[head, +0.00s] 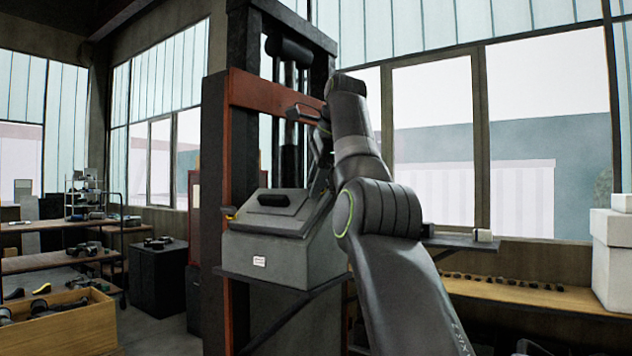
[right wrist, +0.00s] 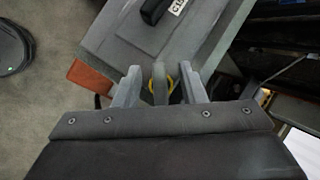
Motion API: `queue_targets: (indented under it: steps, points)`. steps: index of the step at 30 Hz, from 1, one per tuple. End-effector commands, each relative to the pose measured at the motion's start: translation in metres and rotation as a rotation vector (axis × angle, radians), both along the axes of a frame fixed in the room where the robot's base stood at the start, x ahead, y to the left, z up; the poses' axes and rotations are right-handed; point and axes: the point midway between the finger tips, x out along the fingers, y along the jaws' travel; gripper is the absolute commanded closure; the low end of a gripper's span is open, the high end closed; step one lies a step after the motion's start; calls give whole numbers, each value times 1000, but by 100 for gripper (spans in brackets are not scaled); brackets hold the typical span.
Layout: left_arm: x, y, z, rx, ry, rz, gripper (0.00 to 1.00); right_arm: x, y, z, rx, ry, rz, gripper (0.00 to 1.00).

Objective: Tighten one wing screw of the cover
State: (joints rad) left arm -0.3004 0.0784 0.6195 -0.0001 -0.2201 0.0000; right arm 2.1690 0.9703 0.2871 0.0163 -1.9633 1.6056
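The cover (head: 285,207) is a sloped grey lid with a black handle (head: 273,200) on a grey box (head: 270,258). My right gripper (right wrist: 159,70) is at the cover's edge. Its two fingers stand apart on either side of a wing screw with a grey wing (right wrist: 159,84) and yellow around it. Gaps show between the fingers and the wing. In the head view my right arm hides the cover's right side. My left gripper is not in view.
The box stands on a bracket shelf against a dark upright with a red crossbar (head: 262,96). A bench (head: 510,298) with a row of small parts runs along the windows at the right. An open wooden crate (head: 75,330) stands at the lower left.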

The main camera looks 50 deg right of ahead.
Motion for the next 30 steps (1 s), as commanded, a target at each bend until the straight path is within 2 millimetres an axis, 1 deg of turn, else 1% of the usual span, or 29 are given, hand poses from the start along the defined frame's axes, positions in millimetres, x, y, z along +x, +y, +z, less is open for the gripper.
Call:
queue_targets:
  steps: [1,9,10,14,16,19,24,27,30]
  points:
    - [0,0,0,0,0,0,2,0,0,0,0,0,0,63]
    - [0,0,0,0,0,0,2,0,0,0,0,0,0,98]
    - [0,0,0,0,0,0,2,0,0,0,0,0,0,100]
    - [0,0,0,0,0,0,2,0,0,0,0,0,0,100]
    - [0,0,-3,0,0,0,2,0,0,-2,0,-6,-7,100]
    - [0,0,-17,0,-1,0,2,0,1,-6,2,-42,-53,100]
    - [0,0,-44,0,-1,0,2,0,1,-8,11,-146,-190,100]
    - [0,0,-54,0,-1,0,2,0,0,-6,18,-198,-263,100]
    - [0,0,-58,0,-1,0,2,0,0,-3,23,-229,-306,100]
